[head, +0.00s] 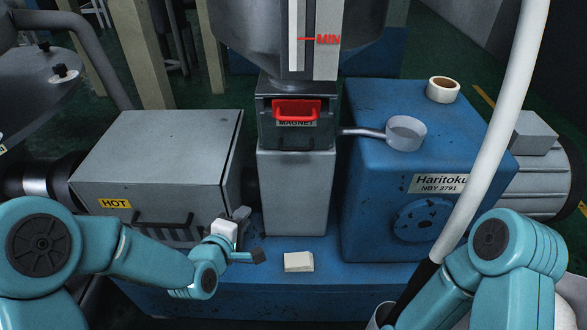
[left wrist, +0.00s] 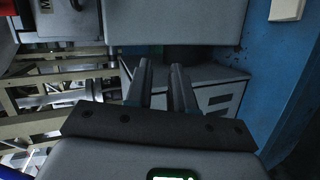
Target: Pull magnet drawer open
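The magnet drawer (head: 297,110) is a red handled front in the upper part of the grey metal housing below the hopper. The handle partly covers the MAGNET label below it. The drawer front appears to sit at the housing face. A red part, likely this drawer, shows at the top left corner of the left wrist view (left wrist: 8,8). My left gripper (head: 250,235) is below and left of the drawer, apart from it, with its fingers spread and nothing between them. Its two dark fingers also show in the left wrist view (left wrist: 161,77). My right gripper is out of view.
A grey box marked HOT (head: 155,155) with a dark handle stands left of the housing. A blue machine (head: 375,190) bearing a metal cup (head: 406,132) and a tape roll (head: 443,90) stands right. A cream block (head: 299,262) lies on the blue base. A white hose (head: 505,120) crosses the right side.

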